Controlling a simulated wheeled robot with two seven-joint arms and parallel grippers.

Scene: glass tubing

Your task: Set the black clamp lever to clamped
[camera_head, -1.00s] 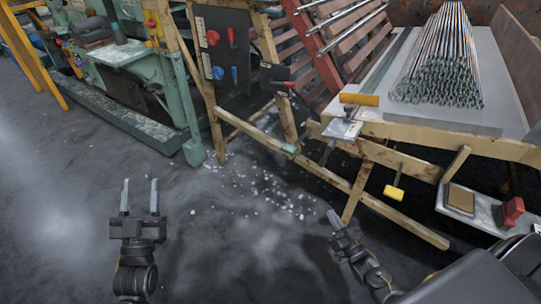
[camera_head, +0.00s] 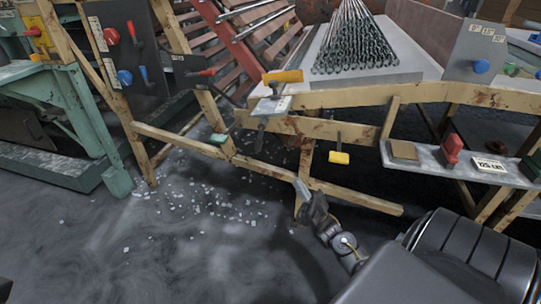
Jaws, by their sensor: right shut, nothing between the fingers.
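A dark, narrow lever-like part (camera_head: 261,135) hangs below a small pale plate (camera_head: 271,106) at the left front corner of the wooden bench. It may be the black clamp lever; its setting is too small to tell. A yellow handle (camera_head: 283,76) lies just above the plate. My right gripper (camera_head: 301,187) is shut and empty, below and right of this part and well apart from it, in front of the low wooden rail. My left gripper is not recognisable; only a dark scrap shows at the bottom left corner.
A yellow block (camera_head: 339,157) hangs under the bench beam (camera_head: 400,95). A shelf (camera_head: 440,167) at right carries a red part (camera_head: 452,148). A dark panel (camera_head: 128,45) with red and blue knobs stands at left. White fragments litter the open floor (camera_head: 200,240).

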